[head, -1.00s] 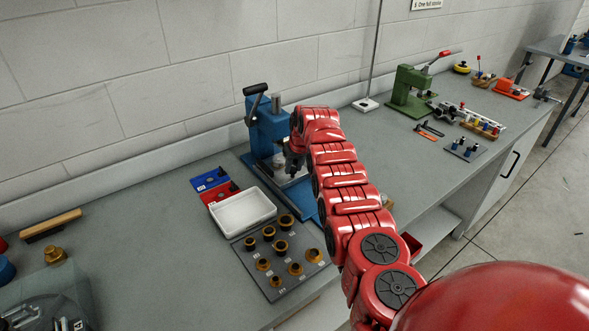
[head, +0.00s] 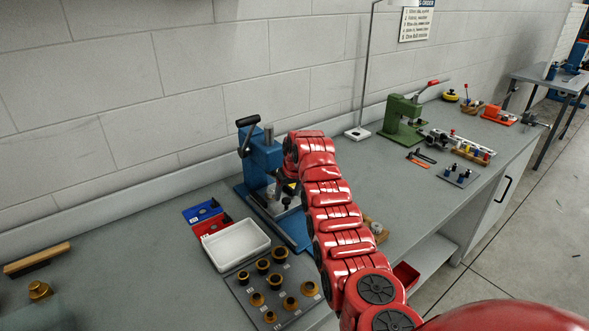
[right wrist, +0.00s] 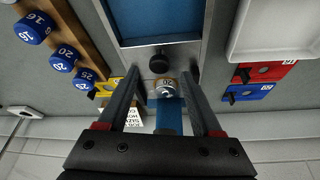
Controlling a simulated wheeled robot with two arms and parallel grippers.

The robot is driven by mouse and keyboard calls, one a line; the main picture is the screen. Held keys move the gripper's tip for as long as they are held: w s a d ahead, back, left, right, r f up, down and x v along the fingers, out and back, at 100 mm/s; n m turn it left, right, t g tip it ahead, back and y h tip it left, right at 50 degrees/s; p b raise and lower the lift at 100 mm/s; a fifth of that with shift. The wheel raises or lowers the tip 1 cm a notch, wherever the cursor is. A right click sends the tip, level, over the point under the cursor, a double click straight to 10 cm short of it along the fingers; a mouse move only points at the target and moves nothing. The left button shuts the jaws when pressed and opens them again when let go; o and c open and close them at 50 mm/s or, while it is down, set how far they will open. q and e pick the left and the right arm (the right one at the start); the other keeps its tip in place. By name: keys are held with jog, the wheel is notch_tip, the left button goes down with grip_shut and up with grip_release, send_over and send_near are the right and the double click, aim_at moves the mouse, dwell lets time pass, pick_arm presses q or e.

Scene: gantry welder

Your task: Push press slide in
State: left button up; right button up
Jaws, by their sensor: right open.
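The blue press (head: 262,155), with a black lever on top, stands on its blue base on the bench. My right arm reaches to its front, and my right gripper (head: 285,188) is partly hidden behind the arm there. In the right wrist view my right gripper (right wrist: 158,80) has its two fingers apart. Between or beyond them shows a round piece marked 20 (right wrist: 166,88). A black knob (right wrist: 159,63) lies just past the fingertips, by a silver-edged blue plate (right wrist: 155,25). I cannot tell which part is the slide, or whether a finger touches it. My left gripper is not in view.
A white tray (head: 210,249) and a grey board (head: 246,297) with several brass-coloured bushings lie left of my arm. Red and blue plates (head: 203,211) lie behind the tray. A green press (head: 402,120) stands farther right. A wall runs behind the bench.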

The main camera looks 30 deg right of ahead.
jog(key=v, duration=1.5)
jog(key=shift+b, duration=0.35)
